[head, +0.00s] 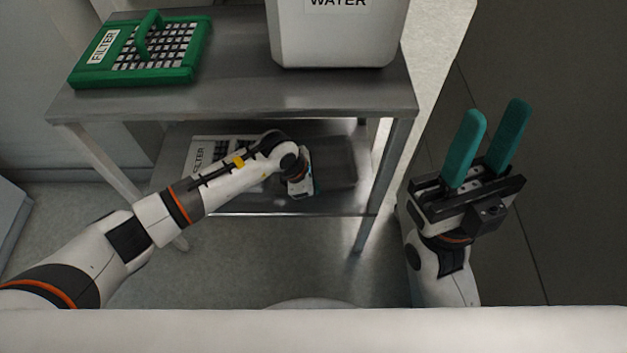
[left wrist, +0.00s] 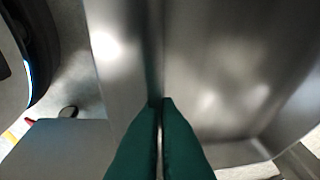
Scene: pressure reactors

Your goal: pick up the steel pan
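The steel pan (head: 335,162) is on the lower shelf of the steel table, dark in the shade, partly hidden by my left arm. My left gripper (head: 301,187) reaches to its near left side; its fingers are mostly hidden in the head view. In the left wrist view the two green fingers (left wrist: 162,103) are almost together, with the wall edge of the pan (left wrist: 225,75) running up to and between their tips. They look shut on that thin wall. My right gripper (head: 495,114) is open and empty, fingers pointing up, right of the table.
A green filter frame (head: 180,72) and a white water container (head: 335,35) stand on the table top (head: 250,98). Another filter item (head: 205,150) lies on the lower shelf left of the pan. The table leg (head: 371,200) is close to the right. The floor in front is clear.

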